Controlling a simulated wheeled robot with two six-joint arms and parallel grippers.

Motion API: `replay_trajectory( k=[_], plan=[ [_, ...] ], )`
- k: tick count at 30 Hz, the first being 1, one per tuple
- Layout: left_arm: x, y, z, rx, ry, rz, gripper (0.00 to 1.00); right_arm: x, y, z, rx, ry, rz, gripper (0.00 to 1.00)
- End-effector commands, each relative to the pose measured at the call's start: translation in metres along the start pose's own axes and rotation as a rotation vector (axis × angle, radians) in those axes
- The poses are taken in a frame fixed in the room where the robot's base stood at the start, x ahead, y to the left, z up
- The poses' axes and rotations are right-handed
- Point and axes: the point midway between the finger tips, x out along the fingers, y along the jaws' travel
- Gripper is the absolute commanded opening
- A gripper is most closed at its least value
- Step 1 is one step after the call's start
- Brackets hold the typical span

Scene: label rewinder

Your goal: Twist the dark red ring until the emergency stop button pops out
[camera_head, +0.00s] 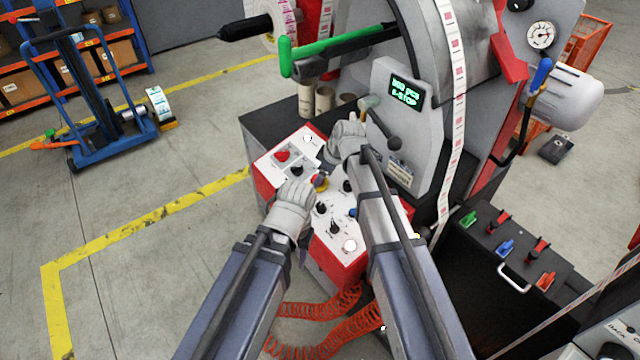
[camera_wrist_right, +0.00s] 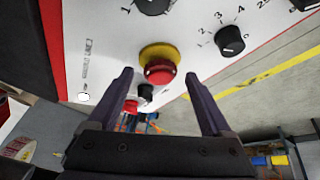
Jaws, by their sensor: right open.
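The emergency stop button (camera_wrist_right: 158,72) is a red mushroom head on a yellow collar (camera_wrist_right: 163,53), on the white panel. I cannot make out a separate dark red ring on it. In the head view the yellow collar (camera_head: 320,183) shows small, just right of my left gripper. My right gripper (camera_wrist_right: 159,78) is open and empty in its wrist view, with the button showing between its fingertips; the depth gap is unclear. In the head view my right gripper (camera_head: 348,135) is above the back of the panel. My left gripper (camera_head: 296,196) is over the panel's left side; its jaws are unclear.
The red-sided control box (camera_head: 345,254) carries black knobs, another red button (camera_head: 282,156) and a white button (camera_head: 349,245). A green-lettered screen (camera_head: 405,92) seems to read E-STOP. Orange coiled hoses (camera_head: 320,305) lie below.

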Motion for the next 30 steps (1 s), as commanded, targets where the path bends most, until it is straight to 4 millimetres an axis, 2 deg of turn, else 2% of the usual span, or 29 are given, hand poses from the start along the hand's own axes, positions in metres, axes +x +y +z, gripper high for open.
replay_trajectory(
  k=[1, 3, 12, 30],
  plan=[
    [0.0087, 0.0008, -0.0005, 0.000, 0.000, 0.000, 0.50, 0.0091, -0.0001, 0.0009, 0.000, 0.000, 0.000, 0.84],
    [0.0111, 0.0010, -0.0007, 0.000, 0.000, 0.000, 0.50, 0.0120, -0.0002, 0.0004, 0.000, 0.000, 0.000, 0.84],
    [0.0104, 0.0010, -0.0006, 0.000, 0.000, 0.000, 0.50, 0.0116, -0.0001, -0.0005, 0.000, 0.000, 0.000, 0.84],
    [0.0105, 0.0010, -0.0006, 0.000, 0.000, 0.000, 0.50, 0.0116, -0.0002, -0.0003, 0.000, 0.000, 0.000, 0.16]
  ],
)
